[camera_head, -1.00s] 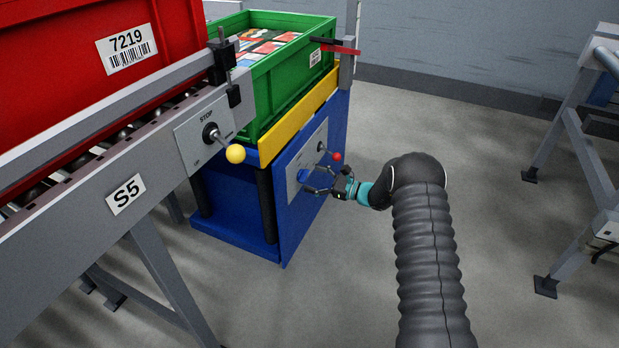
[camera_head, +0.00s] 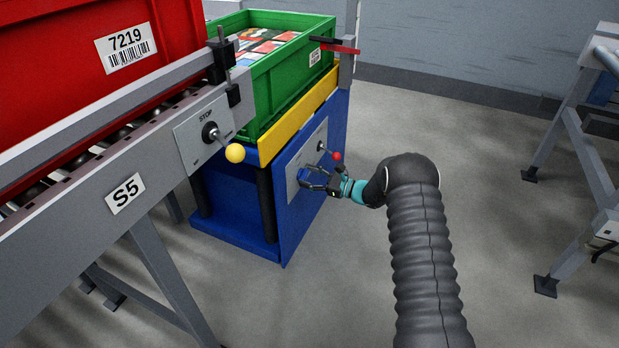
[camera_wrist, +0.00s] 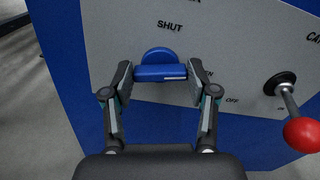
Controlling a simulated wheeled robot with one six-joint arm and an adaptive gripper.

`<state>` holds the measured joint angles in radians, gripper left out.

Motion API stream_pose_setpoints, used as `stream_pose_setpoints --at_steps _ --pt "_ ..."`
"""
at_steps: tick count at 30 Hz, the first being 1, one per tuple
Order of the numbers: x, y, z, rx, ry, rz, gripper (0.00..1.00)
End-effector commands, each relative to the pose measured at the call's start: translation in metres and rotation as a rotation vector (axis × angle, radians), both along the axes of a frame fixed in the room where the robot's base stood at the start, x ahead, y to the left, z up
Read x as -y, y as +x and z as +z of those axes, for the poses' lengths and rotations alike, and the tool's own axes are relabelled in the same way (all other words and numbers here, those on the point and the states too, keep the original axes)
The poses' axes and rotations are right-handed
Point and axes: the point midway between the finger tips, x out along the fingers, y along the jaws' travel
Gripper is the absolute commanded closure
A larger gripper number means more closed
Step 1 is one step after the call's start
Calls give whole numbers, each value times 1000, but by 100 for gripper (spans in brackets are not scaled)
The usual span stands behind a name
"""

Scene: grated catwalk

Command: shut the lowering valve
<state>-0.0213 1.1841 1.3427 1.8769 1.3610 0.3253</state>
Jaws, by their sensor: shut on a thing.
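The lowering valve is a blue knob (camera_wrist: 158,58) with a raised grip bar, on the grey panel (camera_wrist: 240,50) of the blue lift stand. The bar lies about level in the wrist view. A white line on it points right, toward a label partly hidden by a finger, of which the last letter N shows. The word SHUT stands above the knob. My gripper (camera_wrist: 158,82) is shut on the knob, one finger at each end of the bar. In the head view my gripper (camera_head: 315,179) is at the panel and largely hides the knob.
A red-ball lever (camera_wrist: 302,133) stands right of the knob. A yellow-ball lever (camera_head: 235,153) sits on the conveyor (camera_head: 70,185) at left. A green crate (camera_head: 290,85) rests on the lift stand (camera_head: 235,222). The floor to the right is open up to a grey frame.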

Motion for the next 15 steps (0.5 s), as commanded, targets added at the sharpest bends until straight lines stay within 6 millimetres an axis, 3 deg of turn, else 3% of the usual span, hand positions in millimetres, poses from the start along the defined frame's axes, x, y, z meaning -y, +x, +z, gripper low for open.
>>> stream_pose_setpoints --at_steps 15 --pt "-1 0 -6 293 -105 -1 77"
